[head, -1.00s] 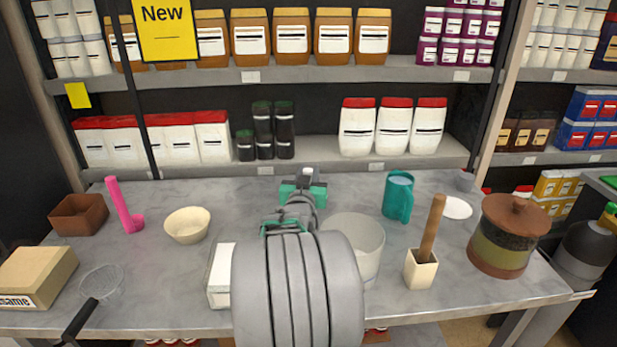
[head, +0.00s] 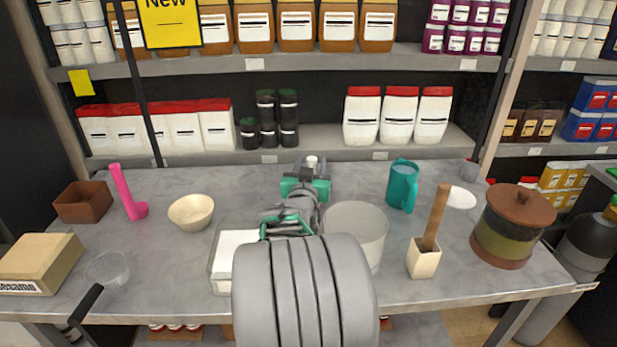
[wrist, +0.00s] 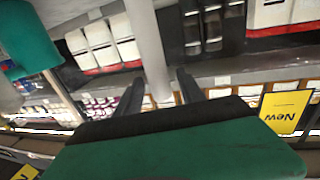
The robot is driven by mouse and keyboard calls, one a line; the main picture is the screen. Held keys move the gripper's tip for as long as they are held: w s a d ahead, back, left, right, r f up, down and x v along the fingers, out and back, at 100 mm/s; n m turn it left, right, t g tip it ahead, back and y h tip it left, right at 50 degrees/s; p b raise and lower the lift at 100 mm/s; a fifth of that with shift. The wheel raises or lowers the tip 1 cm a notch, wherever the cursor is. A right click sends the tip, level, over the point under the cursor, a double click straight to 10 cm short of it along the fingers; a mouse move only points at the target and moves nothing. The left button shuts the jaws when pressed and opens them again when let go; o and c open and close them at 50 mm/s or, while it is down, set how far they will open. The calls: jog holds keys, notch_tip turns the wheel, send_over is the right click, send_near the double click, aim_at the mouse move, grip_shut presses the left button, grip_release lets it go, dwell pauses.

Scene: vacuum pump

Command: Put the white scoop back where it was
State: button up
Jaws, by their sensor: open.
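The white scoop shows in the head view only as a small white tip (head: 312,161) at the far end of my arm; the rest is hidden behind the arm. In the wrist view, its pale upright handle (wrist: 148,40) runs between my two dark fingers. My gripper (head: 306,188), with green parts, is over the back middle of the table. In the wrist view my gripper (wrist: 160,90) has its fingers apart, one on each side of the handle, with gaps visible. The scoop's lower end is out of sight.
A translucent tub (head: 355,232) and teal pitcher (head: 403,186) stand right of my arm. A white box (head: 228,255), cream bowl (head: 191,211) and pink scoop (head: 126,192) are left. A loaded shelf (head: 330,148) rises behind. Bare table lies left of my gripper.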

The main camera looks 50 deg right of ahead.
jog(key=b+v, duration=0.1)
jog(key=v, duration=0.8)
jog(key=shift+s+a, duration=0.15)
jog(key=shift+a, duration=0.15)
